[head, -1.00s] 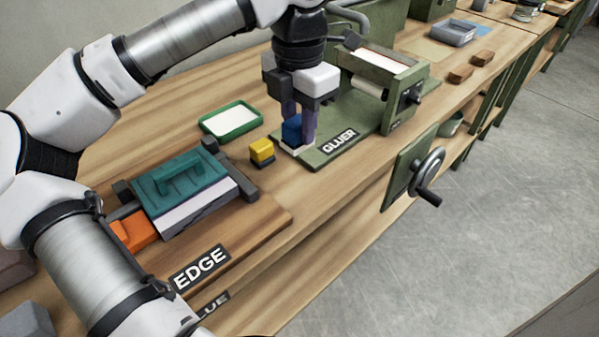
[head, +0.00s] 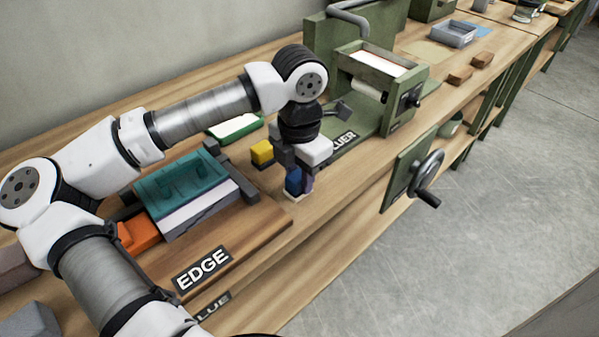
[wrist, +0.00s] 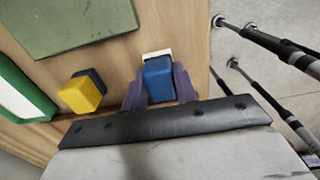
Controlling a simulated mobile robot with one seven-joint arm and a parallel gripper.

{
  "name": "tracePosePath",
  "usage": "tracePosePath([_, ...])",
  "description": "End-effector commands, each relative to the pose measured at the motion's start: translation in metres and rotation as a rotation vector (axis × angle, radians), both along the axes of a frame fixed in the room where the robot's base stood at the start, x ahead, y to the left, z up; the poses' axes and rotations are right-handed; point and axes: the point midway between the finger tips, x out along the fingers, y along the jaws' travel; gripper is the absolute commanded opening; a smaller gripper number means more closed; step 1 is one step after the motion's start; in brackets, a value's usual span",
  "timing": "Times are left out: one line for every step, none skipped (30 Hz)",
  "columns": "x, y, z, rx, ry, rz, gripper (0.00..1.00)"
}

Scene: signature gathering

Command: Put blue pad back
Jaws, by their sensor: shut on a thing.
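The blue pad (head: 294,182) is a small blue block with a pale base. My gripper (head: 299,183) is shut on it near the front edge of the bench. In the wrist view the blue pad (wrist: 158,79) sits between the two purple fingers of my gripper (wrist: 160,88), with its white end pointing away from my wrist. The head view does not make clear whether its base touches the bench.
A yellow block (head: 262,152) on a dark base stands just left of my gripper; it also shows in the wrist view (wrist: 80,95). A green-rimmed tray (head: 232,128) lies behind. The teal-topped stack (head: 180,185) on the EDGE board is to the left. The green gluer (head: 378,80) stands behind right.

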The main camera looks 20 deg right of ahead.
Motion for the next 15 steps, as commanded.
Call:
tracePosePath([0.0001,0.0000,-0.0007,0.000,0.000,0.000,0.07])
tracePosePath([0.0001,0.0000,-0.0017,0.000,0.000,0.000,0.07])
tracePosePath([0.0002,0.0001,-0.0031,0.000,0.000,0.000,0.07])
tracePosePath([0.0002,0.0001,-0.0039,0.000,-0.001,0.000,0.07])
tracePosePath([0.0003,0.0001,-0.0045,0.000,-0.001,0.001,0.07])
tracePosePath([0.0002,0.0001,-0.0029,0.000,0.000,0.000,0.32])
tracePosePath([0.0002,0.0001,-0.0027,0.000,0.000,0.000,0.36])
tracePosePath([0.0002,0.0001,-0.0027,0.000,0.000,0.000,0.40])
tracePosePath([0.0002,0.0001,-0.0027,0.000,0.000,0.000,0.45])
tracePosePath([0.0002,0.0001,-0.0027,0.000,0.000,0.000,0.49])
tracePosePath([0.0001,0.0002,-0.0027,0.000,0.000,0.000,0.50])
tracePosePath([0.0002,0.0001,-0.0027,0.000,0.000,0.000,0.50])
tracePosePath([0.0002,0.0001,-0.0027,0.000,0.000,0.000,0.50])
tracePosePath([0.0001,0.0002,-0.0027,0.000,0.000,0.000,0.50])
tracePosePath([0.0002,0.0001,-0.0027,0.000,0.000,0.000,0.50])
